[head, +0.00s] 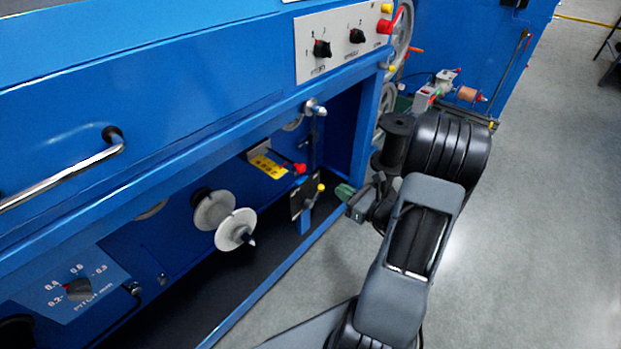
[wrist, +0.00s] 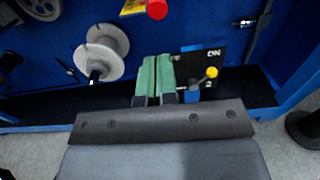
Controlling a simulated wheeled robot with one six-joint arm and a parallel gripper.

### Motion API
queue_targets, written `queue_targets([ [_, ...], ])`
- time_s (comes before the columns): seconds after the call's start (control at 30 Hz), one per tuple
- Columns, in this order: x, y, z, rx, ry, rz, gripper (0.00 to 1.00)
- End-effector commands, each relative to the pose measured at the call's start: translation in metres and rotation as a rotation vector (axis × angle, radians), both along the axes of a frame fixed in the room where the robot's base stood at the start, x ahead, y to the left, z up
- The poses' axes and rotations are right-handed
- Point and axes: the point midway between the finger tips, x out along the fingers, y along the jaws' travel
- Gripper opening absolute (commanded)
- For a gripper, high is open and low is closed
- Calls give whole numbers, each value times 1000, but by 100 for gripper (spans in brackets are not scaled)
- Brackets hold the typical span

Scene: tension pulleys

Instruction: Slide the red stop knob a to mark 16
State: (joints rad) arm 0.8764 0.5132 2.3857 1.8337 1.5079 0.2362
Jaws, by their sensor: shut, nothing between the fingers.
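The red stop knob (head: 299,168) sits at the right end of a yellow scale plate (head: 266,166) inside the blue machine's open bay. In the wrist view the red knob (wrist: 157,9) shows at the top edge, with part of the yellow plate (wrist: 131,7) to its left. The marks on the plate are too small to read. My gripper (head: 344,191) has green fingers and is shut and empty, apart from the knob, to its right and lower in the head view. In the wrist view the green fingertips (wrist: 155,58) lie below the knob.
A yellow-knobbed lever (head: 320,187) on a black plate stands close to my fingers. Grey pulley discs (head: 236,229) stick out to the left. The blue frame post (head: 367,125) and upper beam border the bay. The grey floor (head: 540,220) at right is clear.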

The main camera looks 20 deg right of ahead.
Motion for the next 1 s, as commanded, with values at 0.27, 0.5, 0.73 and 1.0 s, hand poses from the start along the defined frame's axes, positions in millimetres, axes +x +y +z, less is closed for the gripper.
queue_targets([
  [0.27, 49, 24, -2, -3, -1, 8, 0],
  [0.5, 85, 41, -2, -4, -2, 7, 0],
  [0.73, 105, 49, 0, -3, 0, 5, 0],
  [1.0, 110, 52, 1, -2, 0, 4, 0],
])
